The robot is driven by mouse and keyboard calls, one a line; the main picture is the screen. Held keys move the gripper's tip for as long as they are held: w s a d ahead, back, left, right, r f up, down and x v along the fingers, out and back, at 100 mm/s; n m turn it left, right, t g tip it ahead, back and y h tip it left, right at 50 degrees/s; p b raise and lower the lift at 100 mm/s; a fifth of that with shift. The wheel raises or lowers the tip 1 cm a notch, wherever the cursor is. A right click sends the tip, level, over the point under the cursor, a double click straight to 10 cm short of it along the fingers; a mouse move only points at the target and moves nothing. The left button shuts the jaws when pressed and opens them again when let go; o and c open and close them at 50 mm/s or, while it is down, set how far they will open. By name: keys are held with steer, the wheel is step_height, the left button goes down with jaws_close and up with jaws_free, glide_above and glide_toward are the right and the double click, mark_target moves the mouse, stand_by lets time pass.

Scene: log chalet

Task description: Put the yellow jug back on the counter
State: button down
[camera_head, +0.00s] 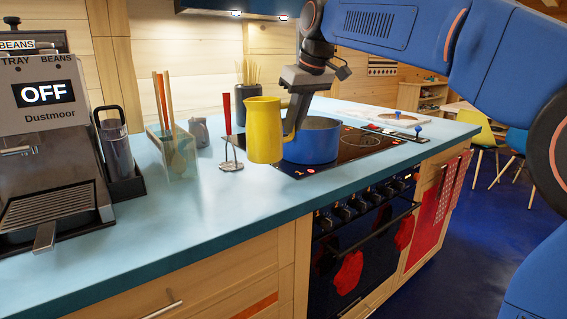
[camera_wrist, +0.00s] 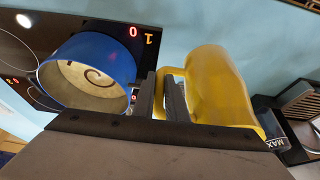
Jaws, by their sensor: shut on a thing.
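The yellow jug (camera_head: 264,130) is upright in the head view, in front of the blue pot and over the light blue counter (camera_head: 180,215). My gripper (camera_head: 290,135) is shut on the jug's handle, at its right side. The jug (camera_wrist: 220,88) also shows in the wrist view, with the gripper fingers (camera_wrist: 170,98) closed at its handle. The jug's base looks to be above the counter top, though its exact height is hard to tell.
A blue pot (camera_head: 312,142) stands on the black hob (camera_head: 360,145) just right of the jug. A red-handled utensil on a stand (camera_head: 229,130), a utensil holder (camera_head: 177,155) and a coffee machine (camera_head: 50,140) stand to the left. The counter's front left is clear.

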steer(key=shift+f, duration=3.9)
steer(key=c, duration=1.8)
jaws_free()
steer(key=shift+f, duration=0.1)
steer(key=shift+o, duration=0.2)
steer(key=v, duration=1.2)
